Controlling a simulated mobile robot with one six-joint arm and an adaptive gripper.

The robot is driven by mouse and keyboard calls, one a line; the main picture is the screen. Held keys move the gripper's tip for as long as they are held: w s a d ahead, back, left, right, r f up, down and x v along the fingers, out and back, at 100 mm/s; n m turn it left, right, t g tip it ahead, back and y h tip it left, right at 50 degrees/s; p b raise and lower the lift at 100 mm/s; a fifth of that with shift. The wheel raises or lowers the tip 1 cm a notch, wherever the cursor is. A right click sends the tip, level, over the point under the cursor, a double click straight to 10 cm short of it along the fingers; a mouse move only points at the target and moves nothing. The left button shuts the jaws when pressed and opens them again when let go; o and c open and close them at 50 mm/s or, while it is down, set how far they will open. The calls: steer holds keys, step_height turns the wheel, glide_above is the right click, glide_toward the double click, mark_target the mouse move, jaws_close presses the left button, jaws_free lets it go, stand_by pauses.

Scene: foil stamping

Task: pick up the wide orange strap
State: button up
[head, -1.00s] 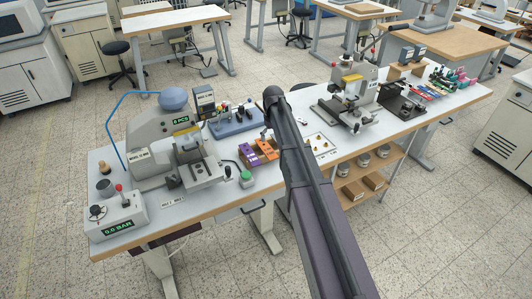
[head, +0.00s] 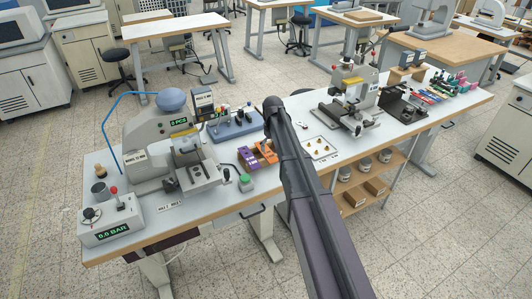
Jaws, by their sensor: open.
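Orange pieces (head: 266,153) lie on the white bench top, just left of my arm, beside purple pieces (head: 248,158). They are small in the picture, and I cannot tell the wide orange strap from a narrower one. My arm rises from the bottom and covers the bench right of them. My gripper (head: 268,139) shows only in part, left of the arm and at the far end of the orange pieces. Its jaws are open, with nothing seen held. The arm hides the rest of it, and I cannot tell whether it touches the strap.
A blue rack (head: 235,126) stands behind the orange pieces. A white tray (head: 319,148) with small brass parts lies right of my arm, and another press (head: 352,98) stands beyond it.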

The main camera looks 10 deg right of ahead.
mark_target(272, 159)
steer(key=shift+f, duration=0.1)
steer(key=shift+w+f+b, duration=0.15)
steer(key=shift+f+b, duration=2.35)
steer(key=shift+b, duration=0.1)
steer(key=shift+d+f, duration=0.1)
steer(key=shift+f, duration=0.15)
steer(key=c, duration=1)
